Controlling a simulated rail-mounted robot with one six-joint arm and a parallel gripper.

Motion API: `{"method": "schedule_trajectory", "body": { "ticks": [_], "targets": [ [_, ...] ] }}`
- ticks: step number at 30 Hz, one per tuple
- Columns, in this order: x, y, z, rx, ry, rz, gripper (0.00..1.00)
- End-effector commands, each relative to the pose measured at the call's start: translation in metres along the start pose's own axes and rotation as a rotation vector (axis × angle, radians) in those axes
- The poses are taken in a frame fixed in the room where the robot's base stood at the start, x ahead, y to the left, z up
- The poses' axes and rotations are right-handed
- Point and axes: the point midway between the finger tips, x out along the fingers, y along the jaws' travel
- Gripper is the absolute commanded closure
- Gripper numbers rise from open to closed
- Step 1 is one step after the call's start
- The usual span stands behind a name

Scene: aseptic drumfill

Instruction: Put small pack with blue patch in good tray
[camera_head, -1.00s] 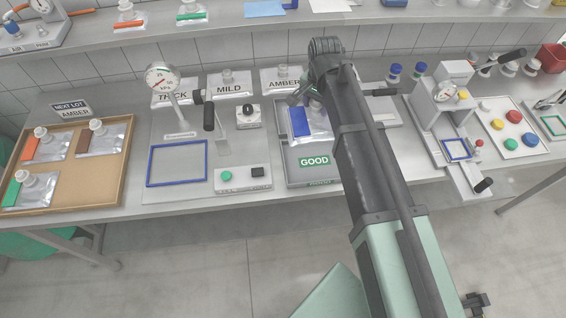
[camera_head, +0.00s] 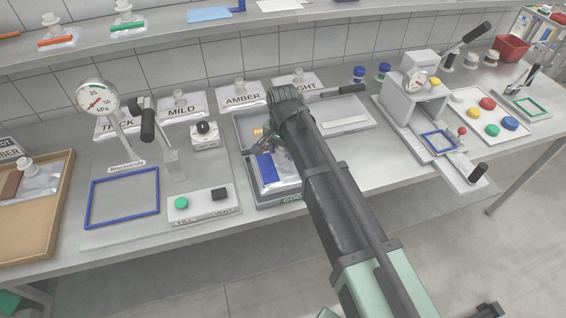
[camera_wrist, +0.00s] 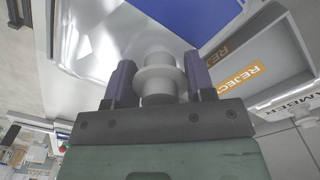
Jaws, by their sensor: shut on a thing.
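The small pack (camera_head: 277,172) is a clear pouch with a blue patch (camera_head: 265,167). In the head view it lies over the good tray (camera_head: 262,200), whose green GOOD label is partly hidden by my arm. My gripper (camera_head: 272,143) is at the pack's back end. In the wrist view, my gripper (camera_wrist: 158,82) is shut on the pack's white spout (camera_wrist: 158,75), one finger on each side. The clear film (camera_wrist: 95,40) and blue patch (camera_wrist: 190,15) stretch away beyond it. I cannot tell whether the pack touches the tray floor.
The reject tray (camera_wrist: 275,75) is just behind the good tray, with an orange REJECT label. A station with a blue frame (camera_head: 122,197) and button box (camera_head: 204,204) is to the left. A press (camera_head: 425,105) stands to the right. Label stands line the back.

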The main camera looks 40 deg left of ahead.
Motion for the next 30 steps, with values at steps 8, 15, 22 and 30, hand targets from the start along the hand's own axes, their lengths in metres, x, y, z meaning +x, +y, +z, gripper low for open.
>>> {"method": "schedule_trajectory", "body": {
  "ticks": [8, 15, 22, 30],
  "targets": [
    [0.028, 0.0, 0.0, 0.0, 0.0, 0.0, 0.79],
    [0.033, 0.0, 0.0, 0.0, 0.0, 0.0, 0.79],
    [0.031, 0.0, 0.0, 0.0, 0.0, 0.0, 0.25],
    [0.026, 0.0, 0.0, 0.0, 0.0, 0.0, 0.25]
  ]
}}
